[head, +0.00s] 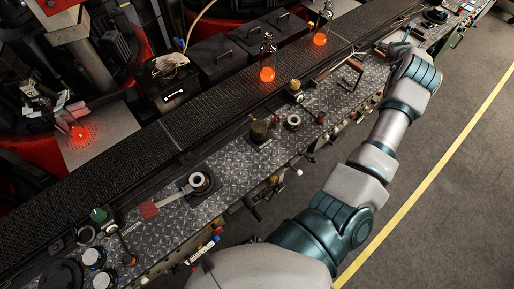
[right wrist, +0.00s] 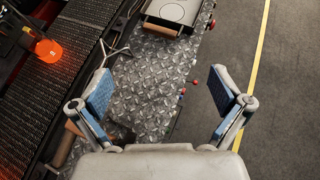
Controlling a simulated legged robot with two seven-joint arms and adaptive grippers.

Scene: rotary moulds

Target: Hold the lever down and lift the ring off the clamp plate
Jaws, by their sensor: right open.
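In the head view, a pale metal ring (head: 199,181) sits on a dark clamp plate (head: 210,193) on the bench's left half. A lever (head: 176,197) runs from beside the ring down-left to a flat red end (head: 149,210). I cannot tell whether the lever is raised or pressed. My right arm reaches to the far right of the bench, well away from the ring. In the right wrist view my right gripper (right wrist: 166,97) is open and empty, its blue-padded fingers wide apart above the tread-plate bench. My left gripper is not in view.
The tread-plate bench (head: 245,160) also carries a second round fitting (head: 293,122) and a brown cylinder (head: 259,131). A dark conveyor (head: 190,125) runs behind, with glowing orange bottles (head: 267,73). A framed plate (right wrist: 172,13) lies ahead of my right gripper. Clear floor (head: 440,190) lies right.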

